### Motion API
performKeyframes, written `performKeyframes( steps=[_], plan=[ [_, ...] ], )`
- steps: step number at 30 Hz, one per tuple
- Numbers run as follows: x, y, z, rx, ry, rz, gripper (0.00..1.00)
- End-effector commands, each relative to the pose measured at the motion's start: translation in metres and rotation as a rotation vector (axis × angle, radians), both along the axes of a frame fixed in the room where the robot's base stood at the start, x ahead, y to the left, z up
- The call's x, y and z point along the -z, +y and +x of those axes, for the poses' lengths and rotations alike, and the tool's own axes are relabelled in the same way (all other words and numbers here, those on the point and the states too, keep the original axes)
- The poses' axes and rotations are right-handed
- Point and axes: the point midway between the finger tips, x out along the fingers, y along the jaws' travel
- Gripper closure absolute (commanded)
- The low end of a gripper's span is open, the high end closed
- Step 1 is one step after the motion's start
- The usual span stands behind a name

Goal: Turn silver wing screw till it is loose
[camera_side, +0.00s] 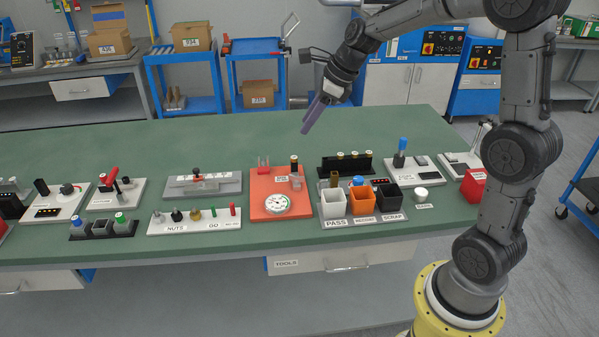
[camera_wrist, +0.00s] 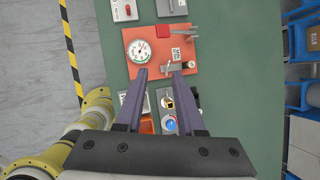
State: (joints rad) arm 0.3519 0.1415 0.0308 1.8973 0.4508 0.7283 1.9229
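The orange-red plate (camera_side: 266,204) on the bench carries a round white dial gauge (camera_side: 275,204) and a small silver-grey clamp part (camera_side: 296,182) below a dark post with a light top. The silver wing screw is too small to make out for certain; it may be on this part. In the wrist view the plate (camera_wrist: 160,28) is ahead of the fingers, with the gauge (camera_wrist: 139,49) at left and the grey part (camera_wrist: 174,67) close to the right fingertip in the picture. My gripper (camera_side: 305,130) is high above the bench, its purple fingers apart and empty; it also shows in the wrist view (camera_wrist: 159,73).
White, orange and black bins (camera_side: 334,203) stand right of the plate, with a dark rack (camera_side: 345,165) behind them. A nut tray (camera_side: 194,220) and a grey fixture (camera_side: 203,184) are at left. The bench's back strip (camera_side: 200,142) is clear.

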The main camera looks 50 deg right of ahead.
Motion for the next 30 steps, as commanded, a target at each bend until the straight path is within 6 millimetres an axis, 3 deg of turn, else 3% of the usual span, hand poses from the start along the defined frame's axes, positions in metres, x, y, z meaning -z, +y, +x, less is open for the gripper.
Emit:
performKeyframes(
  steps=[1,4,10,17,30],
  plan=[
    [0.017,-0.014,0.007,0.036,0.030,0.022,0.62],
    [0.044,-0.034,0.012,0.079,0.076,0.048,0.62],
    [0.074,-0.053,0.007,0.118,0.132,0.072,0.62],
    [0.096,-0.050,0.014,0.118,0.134,0.074,0.62],
    [0.173,-0.036,0.043,0.118,0.133,0.071,0.62]
  ],
)
